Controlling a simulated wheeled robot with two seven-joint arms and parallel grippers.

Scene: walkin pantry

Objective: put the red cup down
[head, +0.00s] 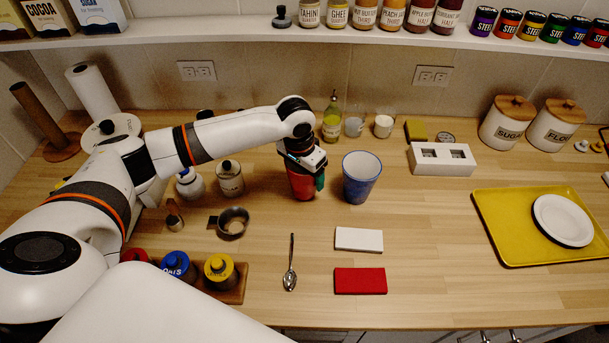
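The red cup (301,185) is in the middle of the wooden counter in the head view, upright, just left of a blue cup (361,178). My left gripper (307,174) comes down over the red cup from above, with its fingers at the cup's upper part. A dark finger and a green part lie against the cup's right side. The gripper covers the cup's rim, so I cannot tell whether the fingers are closed on it. I also cannot tell whether the cup's base touches the counter. My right gripper is not in view.
A spoon (290,264), a white block (359,239) and a red block (360,281) lie in front. A metal cup (233,222) stands to the left. A yellow tray (490,231) with a white plate (562,220) is at the right. Bare counter lies between the blocks and tray.

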